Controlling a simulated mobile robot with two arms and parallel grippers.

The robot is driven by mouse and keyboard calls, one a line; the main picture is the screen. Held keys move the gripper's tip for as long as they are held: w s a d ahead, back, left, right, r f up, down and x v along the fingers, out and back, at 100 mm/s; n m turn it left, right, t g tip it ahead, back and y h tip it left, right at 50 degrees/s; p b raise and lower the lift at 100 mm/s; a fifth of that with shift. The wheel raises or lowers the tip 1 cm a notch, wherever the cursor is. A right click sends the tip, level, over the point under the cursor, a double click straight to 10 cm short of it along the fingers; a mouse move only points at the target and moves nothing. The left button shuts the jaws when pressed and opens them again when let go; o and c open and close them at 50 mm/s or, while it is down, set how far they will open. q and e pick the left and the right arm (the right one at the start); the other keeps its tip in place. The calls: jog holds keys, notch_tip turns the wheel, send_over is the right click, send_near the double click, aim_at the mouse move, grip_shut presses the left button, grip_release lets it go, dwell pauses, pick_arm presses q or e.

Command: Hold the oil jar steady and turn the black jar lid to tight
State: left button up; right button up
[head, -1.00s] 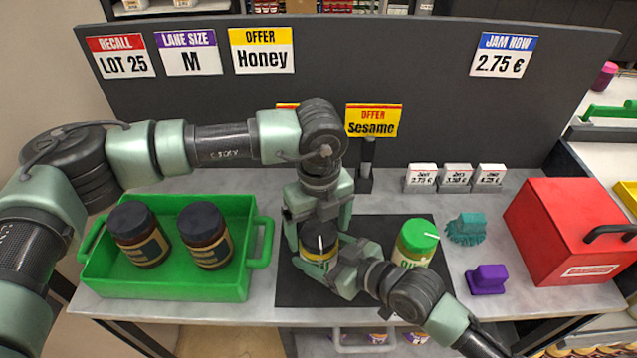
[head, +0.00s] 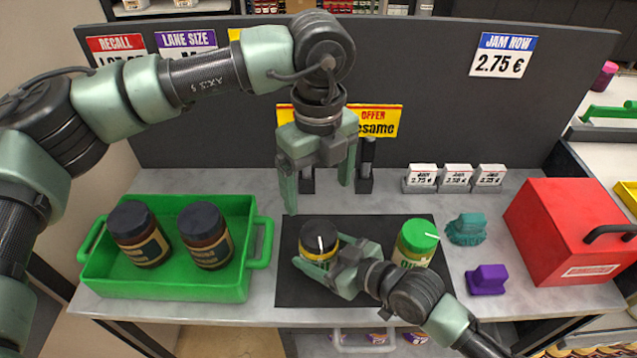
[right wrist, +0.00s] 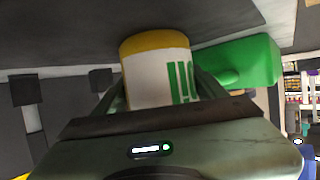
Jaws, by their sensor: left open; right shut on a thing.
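The oil jar (head: 318,269) stands upright on the dark mat, with a yellow band under its black lid (head: 319,238). The lid carries a short white line on its top, pointing roughly towards the front. My right gripper (head: 325,266) is shut around the jar's body from the front right. In the right wrist view the jar's white label with green letters and its yellow band (right wrist: 155,42) show between the fingers. My left gripper (head: 319,192) is open and empty, fingers pointing down, above and behind the lid and apart from it.
A jar with a green lid (head: 418,236) stands close on the right, behind my right forearm. A green tray (head: 170,285) with two dark-lidded jars is on the left. Teal (head: 467,229) and purple (head: 487,280) items and a red box (head: 570,235) are on the right.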

jog(key=o, duration=2.1)
jog(key=shift+c, duration=0.2)
